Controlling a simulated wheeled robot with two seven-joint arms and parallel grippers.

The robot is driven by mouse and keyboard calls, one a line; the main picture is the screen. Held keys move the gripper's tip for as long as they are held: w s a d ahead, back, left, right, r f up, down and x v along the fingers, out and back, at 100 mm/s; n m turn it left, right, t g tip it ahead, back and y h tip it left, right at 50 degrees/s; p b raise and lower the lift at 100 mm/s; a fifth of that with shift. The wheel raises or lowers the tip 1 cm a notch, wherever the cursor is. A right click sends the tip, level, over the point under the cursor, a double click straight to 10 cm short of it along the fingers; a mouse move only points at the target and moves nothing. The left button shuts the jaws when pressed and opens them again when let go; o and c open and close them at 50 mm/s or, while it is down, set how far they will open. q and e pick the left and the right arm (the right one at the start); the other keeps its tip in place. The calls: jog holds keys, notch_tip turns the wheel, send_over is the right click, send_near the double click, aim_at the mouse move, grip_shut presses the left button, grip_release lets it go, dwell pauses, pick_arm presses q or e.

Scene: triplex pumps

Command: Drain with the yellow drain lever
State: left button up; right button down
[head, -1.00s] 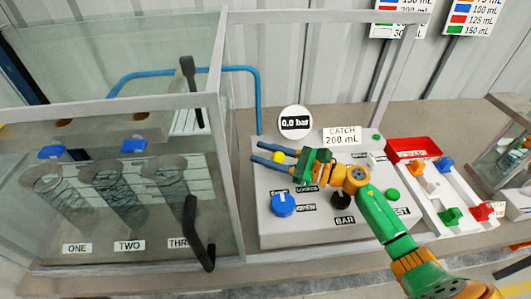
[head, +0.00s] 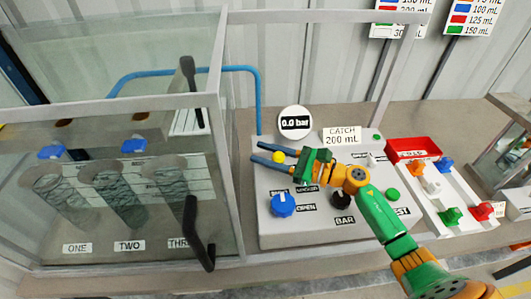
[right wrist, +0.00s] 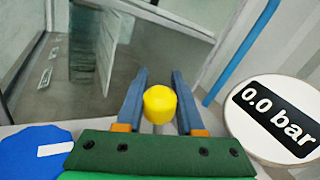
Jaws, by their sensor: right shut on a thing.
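The yellow drain lever (head: 278,157) has a round yellow knob on the light control panel (head: 275,232). In the right wrist view the knob (right wrist: 160,104) sits between the two blue-grey fingers of my right gripper (right wrist: 160,95), on a pale stem. In the head view my right gripper (head: 256,154) comes in from the right, shut on the knob. The gauge (head: 295,123) behind it reads 0.0 bar and shows in the right wrist view (right wrist: 272,118). The catch sign (head: 341,135) reads 200 mL. My left gripper is not in view.
A glass case (head: 228,190) with cylinders marked ONE, TWO and THREE stands at left, a dark handle (head: 199,235) on its front. A blue knob (head: 283,205), a black knob (head: 340,200) and a green button (head: 392,195) are on the panel. A red tray (head: 412,142) stands at right.

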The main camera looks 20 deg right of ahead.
jog(key=shift+w+d+r+m, duration=0.1)
jog(key=shift+w+r+m, duration=0.1)
jog(key=shift+w+m, duration=0.1)
jog(key=shift+w+d+f+m+g+h, duration=0.1)
jog(key=shift+w+d+m+g+h, duration=0.1)
jog(key=shift+w+m+g+h, duration=0.25)
jog(key=shift+w+d+f+m+g+h, duration=0.15)
jog(key=shift+w+m+g, duration=0.2)
jog(key=shift+w+m, duration=0.3)
jog(key=shift+w+d+f+m+g, duration=0.1)
jog(key=shift+w+m+g, duration=0.35)
jog(key=shift+m, duration=0.45)
jog(key=c, duration=0.5)
grip_release()
jog(key=shift+s, duration=0.1)
